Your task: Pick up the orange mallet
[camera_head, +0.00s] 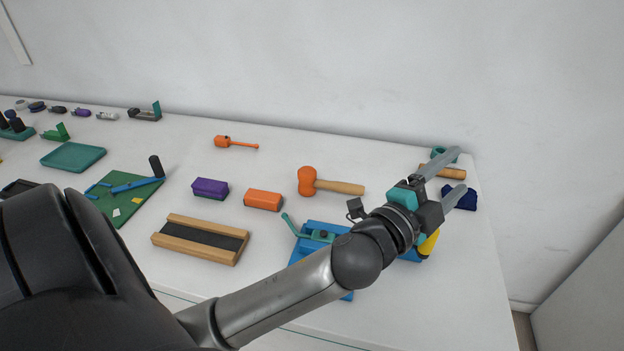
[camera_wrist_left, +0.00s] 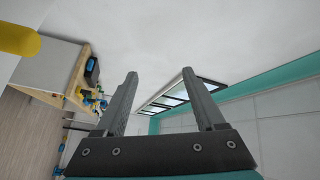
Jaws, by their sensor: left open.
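An orange mallet (camera_head: 307,181) with a barrel-like orange head and a light wooden handle lies on the white table, its handle pointing right. A smaller, all-orange mallet-shaped tool (camera_head: 222,142) lies farther back to its left. My left gripper (camera_head: 461,170) is open in the head view, to the right of the mallet and apart from it, fingers pointing right. In the left wrist view its spread fingers (camera_wrist_left: 160,73) have nothing between them, and no mallet shows there. My right gripper is not in view.
An orange block (camera_head: 263,200), a purple block (camera_head: 210,188) and a blue fixture with a green lever (camera_head: 318,236) lie near the mallet. A wooden-sided tray (camera_head: 200,240) is nearer. A wooden handle (camera_head: 445,172) and a dark blue item (camera_head: 466,199) are partly behind my gripper.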

